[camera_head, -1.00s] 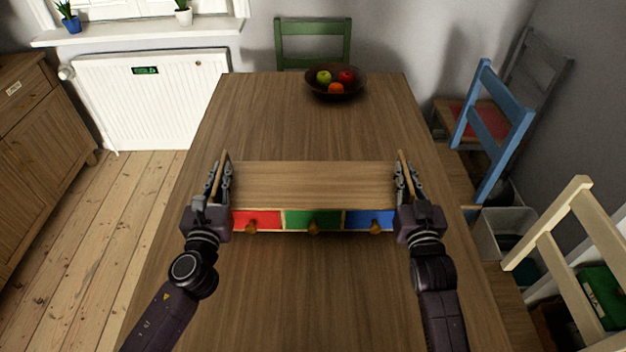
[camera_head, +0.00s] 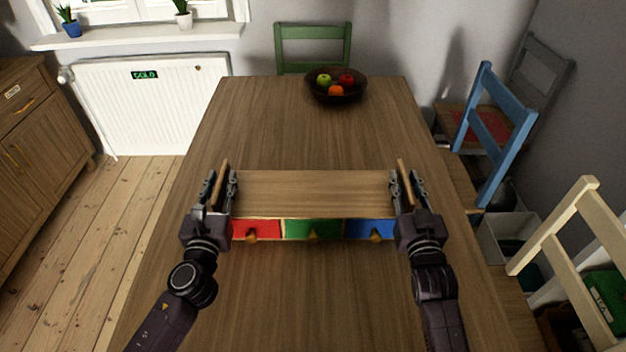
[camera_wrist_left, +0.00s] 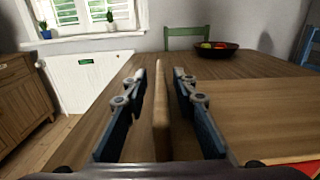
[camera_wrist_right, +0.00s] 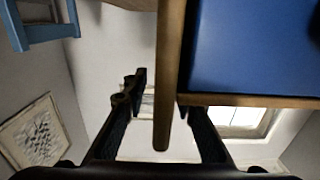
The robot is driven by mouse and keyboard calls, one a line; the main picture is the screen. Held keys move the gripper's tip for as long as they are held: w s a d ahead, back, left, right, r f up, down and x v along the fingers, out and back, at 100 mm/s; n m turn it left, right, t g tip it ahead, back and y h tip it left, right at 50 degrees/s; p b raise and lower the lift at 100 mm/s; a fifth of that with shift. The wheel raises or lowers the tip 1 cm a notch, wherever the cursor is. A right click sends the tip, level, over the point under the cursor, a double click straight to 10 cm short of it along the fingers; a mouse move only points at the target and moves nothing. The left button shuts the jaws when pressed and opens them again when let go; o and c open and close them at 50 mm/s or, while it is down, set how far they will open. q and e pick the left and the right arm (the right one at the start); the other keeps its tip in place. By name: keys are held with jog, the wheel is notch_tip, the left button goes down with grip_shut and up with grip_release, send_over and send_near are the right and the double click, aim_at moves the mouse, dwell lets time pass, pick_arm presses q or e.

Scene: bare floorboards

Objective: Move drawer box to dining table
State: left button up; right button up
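The drawer box (camera_head: 312,190) has a plain wooden top and red, green and blue drawer fronts with wooden knobs. It appears to rest on the dining table (camera_head: 290,125), its drawers facing me. My left gripper (camera_head: 220,185) is open, its fingers on either side of the box's left side panel with gaps, clear in the left wrist view (camera_wrist_left: 160,85). My right gripper (camera_head: 407,185) is open around the right side panel; the right wrist view shows that panel (camera_wrist_right: 168,60) between spread fingers, beside the blue drawer underside (camera_wrist_right: 250,50). The box's underside contact is hidden in the head view.
A dark fruit bowl (camera_head: 336,88) stands at the table's far end, before a green chair (camera_head: 312,40). Blue (camera_head: 495,130) and cream (camera_head: 560,240) chairs stand to the right. A radiator (camera_head: 150,100) and wooden cabinet (camera_head: 40,120) are left.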

aim_at(214, 209)
pick_arm(q)
jog(key=s, duration=1.2)
pick_arm(e)
jog(key=shift+s, duration=0.1)
jog(key=s, duration=1.2)
jog(key=shift+w, duration=0.1)
